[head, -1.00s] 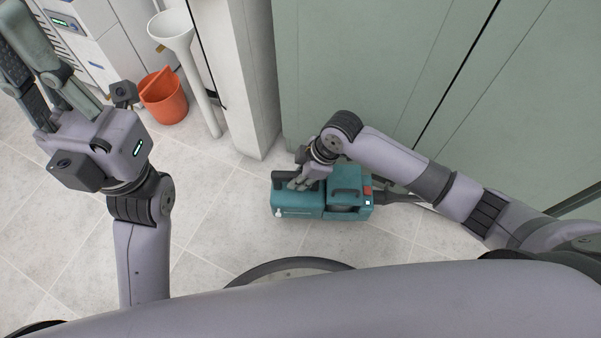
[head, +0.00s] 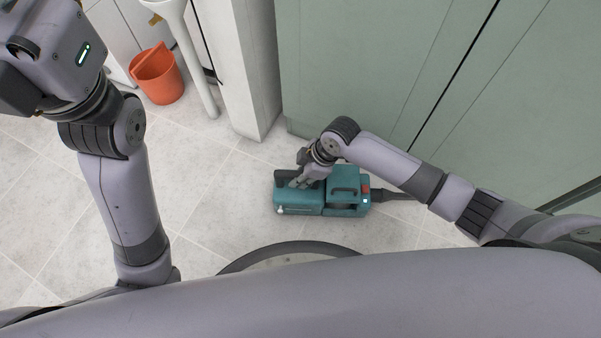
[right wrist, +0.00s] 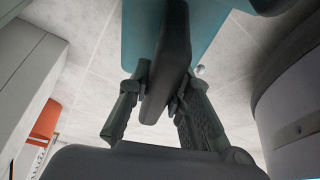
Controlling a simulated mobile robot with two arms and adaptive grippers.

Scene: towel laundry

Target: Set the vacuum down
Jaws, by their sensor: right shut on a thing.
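The teal vacuum (head: 322,196) is low over the tiled floor, in front of the green cabinet; I cannot tell for sure whether it touches the floor. It has a dark handle on its left part, a red patch and a dark hose at its right end. My right gripper (head: 300,181) is shut on its handle. In the right wrist view the dark handle (right wrist: 168,70) sits between the two fingers (right wrist: 160,100), with the teal body (right wrist: 140,40) behind it. In the head view my left arm is at the left, its gripper fingers out of the picture.
An orange bucket (head: 158,76) stands on the floor at the upper left, beside a white funnel-topped pipe (head: 196,70). A pale pillar (head: 243,70) and the green cabinet (head: 370,60) bound the back. The floor (head: 215,200) left of the vacuum is clear.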

